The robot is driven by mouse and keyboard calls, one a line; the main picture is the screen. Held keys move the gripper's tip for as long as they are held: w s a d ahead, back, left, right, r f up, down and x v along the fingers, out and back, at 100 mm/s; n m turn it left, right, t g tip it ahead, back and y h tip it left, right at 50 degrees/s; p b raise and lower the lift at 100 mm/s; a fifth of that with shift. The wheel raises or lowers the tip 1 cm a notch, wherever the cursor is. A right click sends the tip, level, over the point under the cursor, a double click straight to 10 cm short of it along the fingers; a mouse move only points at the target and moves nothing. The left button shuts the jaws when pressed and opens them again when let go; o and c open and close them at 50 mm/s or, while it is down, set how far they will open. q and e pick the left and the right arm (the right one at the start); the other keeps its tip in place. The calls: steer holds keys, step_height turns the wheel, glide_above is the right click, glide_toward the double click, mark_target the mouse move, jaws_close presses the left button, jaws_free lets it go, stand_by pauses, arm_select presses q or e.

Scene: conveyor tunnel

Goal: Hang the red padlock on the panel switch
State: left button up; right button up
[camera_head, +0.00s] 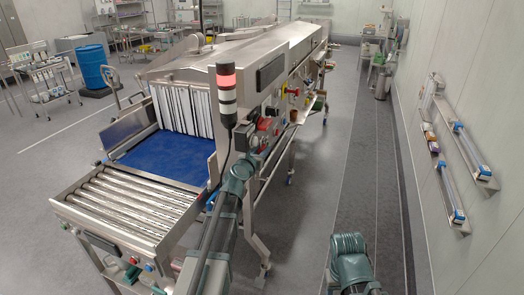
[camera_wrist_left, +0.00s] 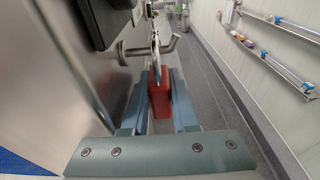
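The red padlock (camera_wrist_left: 160,98) sits between the two fingers of my left gripper (camera_wrist_left: 158,92), which is shut on its body; its grey shackle (camera_wrist_left: 155,44) points away from the gripper. In the head view my left gripper (camera_head: 260,137) is beside the machine's side wall, with red of the padlock (camera_head: 264,124) showing at its tip. A red and yellow switch (camera_head: 293,91) is on the machine's side panel, farther along than the gripper. The padlock and switch are apart. I cannot make out the switch in the wrist view. My right gripper is not in view.
The aisle floor (camera_head: 345,150) on the right is clear up to the wall shelves (camera_head: 462,150).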

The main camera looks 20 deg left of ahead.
arm_select(q)
steer(key=o, duration=0.5)
steer(key=shift+o, duration=0.2)
